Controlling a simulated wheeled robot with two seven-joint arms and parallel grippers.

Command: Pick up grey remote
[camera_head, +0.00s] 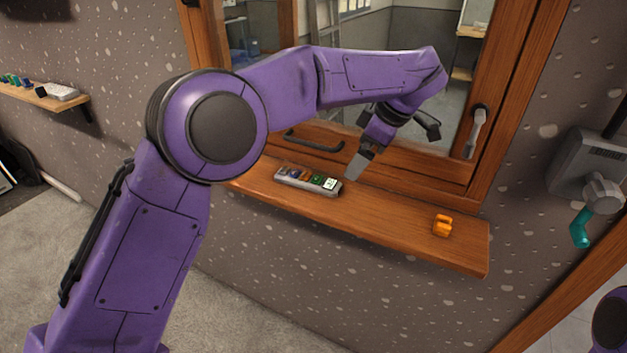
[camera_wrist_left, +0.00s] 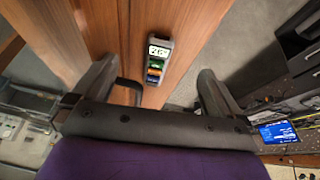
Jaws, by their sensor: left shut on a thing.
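The grey remote (camera_head: 308,181) lies on the wooden sill below the window. It has a row of coloured parts and a small lit display at one end. My left gripper (camera_head: 392,145) is above the sill, just right of and above the remote. Its fingers (camera_wrist_left: 160,85) stand wide apart in the wrist view, with nothing visible between them and the remote apart from them. My right gripper is out of view.
The wooden sill (camera_head: 400,225) carries a small orange object (camera_head: 442,225) on its right part. A dark window pull (camera_head: 314,141) is behind the remote, and a window handle (camera_head: 475,131) is further right. A grey wall device (camera_head: 588,163) hangs at the right.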

